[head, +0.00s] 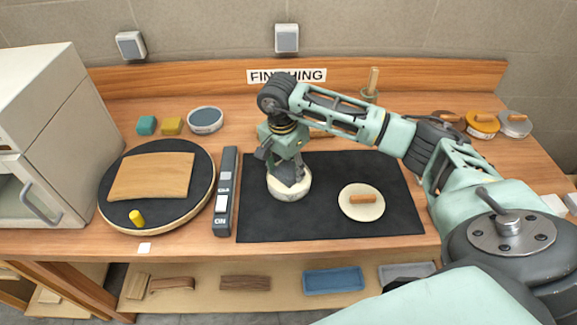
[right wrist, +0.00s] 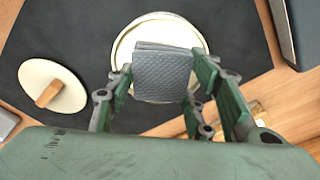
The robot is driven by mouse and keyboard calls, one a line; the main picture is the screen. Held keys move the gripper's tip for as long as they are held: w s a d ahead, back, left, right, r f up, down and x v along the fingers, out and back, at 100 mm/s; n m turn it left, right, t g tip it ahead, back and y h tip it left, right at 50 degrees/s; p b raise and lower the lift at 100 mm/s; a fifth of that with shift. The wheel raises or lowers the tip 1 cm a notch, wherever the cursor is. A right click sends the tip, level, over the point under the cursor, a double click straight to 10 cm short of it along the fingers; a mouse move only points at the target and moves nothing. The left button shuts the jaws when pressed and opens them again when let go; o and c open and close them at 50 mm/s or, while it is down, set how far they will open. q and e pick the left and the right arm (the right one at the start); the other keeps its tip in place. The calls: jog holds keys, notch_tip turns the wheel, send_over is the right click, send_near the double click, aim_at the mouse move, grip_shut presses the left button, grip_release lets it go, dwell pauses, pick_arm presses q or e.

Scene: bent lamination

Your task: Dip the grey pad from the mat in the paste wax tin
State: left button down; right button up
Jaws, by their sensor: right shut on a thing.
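The grey pad (right wrist: 165,76), with a textured face, is between the fingers of my right gripper (head: 288,176). The gripper is shut on it and points down over the paste wax tin (head: 290,195), a round pale tin on the black mat (head: 330,222). In the right wrist view the open tin (right wrist: 128,48) lies behind the pad, which covers part of it. I cannot tell whether the pad touches the wax. A cream lid with a wooden handle (head: 361,209) lies on the mat to the right of the tin. My left gripper is out of view.
A long dark grey bar (head: 226,190) lies left of the mat. Beyond it a round turntable (head: 195,214) holds a wooden board (head: 150,177) and a yellow cylinder (head: 136,218). A white cabinet (head: 45,130) stands far left. Handled lids (head: 482,124) sit at the back right.

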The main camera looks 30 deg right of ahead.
aim_at(289, 169)
jog(key=shift+f, duration=0.35)
jog(key=shift+s+f+b, duration=0.15)
jog(key=shift+f+b, duration=0.15)
jog(key=shift+b, duration=0.9)
dwell(4.0)
jog(key=shift+r, duration=0.1)
jog(key=shift+w+r+p, duration=0.2)
jog(key=shift+r+p, duration=0.4)
jog(key=shift+r, duration=0.3)
jog(key=shift+r+p, duration=1.25)
jog(key=shift+r, duration=1.35)
